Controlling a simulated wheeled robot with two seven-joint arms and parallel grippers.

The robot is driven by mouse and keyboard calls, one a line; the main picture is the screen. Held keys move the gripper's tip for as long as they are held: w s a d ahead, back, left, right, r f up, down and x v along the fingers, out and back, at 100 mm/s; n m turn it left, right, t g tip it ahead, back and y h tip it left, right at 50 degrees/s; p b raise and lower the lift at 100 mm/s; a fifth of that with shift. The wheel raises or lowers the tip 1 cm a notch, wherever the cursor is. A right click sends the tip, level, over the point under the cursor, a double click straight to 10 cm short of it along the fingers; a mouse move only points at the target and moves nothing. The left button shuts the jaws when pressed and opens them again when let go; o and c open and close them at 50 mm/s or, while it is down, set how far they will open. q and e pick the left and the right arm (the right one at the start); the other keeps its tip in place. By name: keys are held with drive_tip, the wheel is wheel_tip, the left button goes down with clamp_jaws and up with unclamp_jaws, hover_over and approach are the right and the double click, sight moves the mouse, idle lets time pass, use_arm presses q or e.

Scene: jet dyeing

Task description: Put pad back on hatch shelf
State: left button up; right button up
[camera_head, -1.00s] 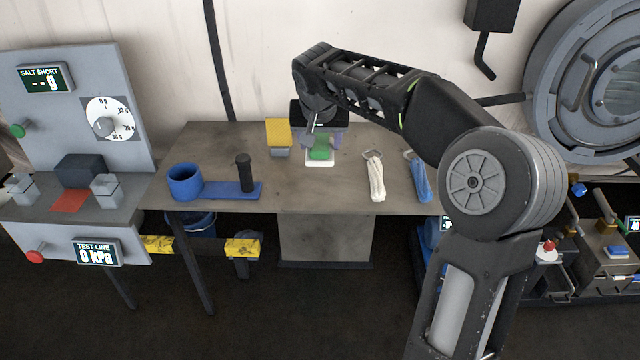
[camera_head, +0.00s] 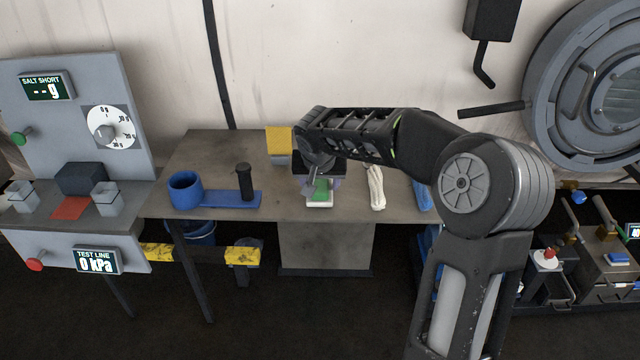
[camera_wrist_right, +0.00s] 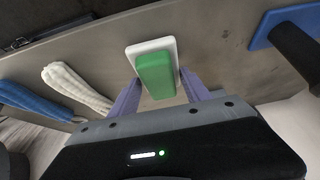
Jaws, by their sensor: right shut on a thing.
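The pad, a green block (camera_head: 321,188) on a white base (camera_head: 319,204), is near the front edge of the grey table (camera_head: 220,150). My right gripper (camera_head: 320,184) is shut on it from above, mostly hidden behind its own wrist in the head view. In the right wrist view the two purple fingers stand on either side of the green part (camera_wrist_right: 157,76), and the white base (camera_wrist_right: 150,46) shows beyond it. I cannot tell whether the pad touches the table or hangs just above it. I cannot make out which surface is the hatch shelf. My left gripper is not in view.
A blue ring holder (camera_head: 185,189) and black peg (camera_head: 244,182) stand left on the table. A yellow block (camera_head: 278,141) is behind. White (camera_head: 376,187) and blue (camera_head: 421,195) cloth loops lie right. A round metal hatch (camera_head: 598,85) is at the upper right.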

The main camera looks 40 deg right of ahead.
drive_tip(key=shift+f, duration=0.3)
drive_tip(key=o, duration=1.2)
drive_tip(key=v, duration=1.2)
drive_tip(key=shift+b, duration=0.4)
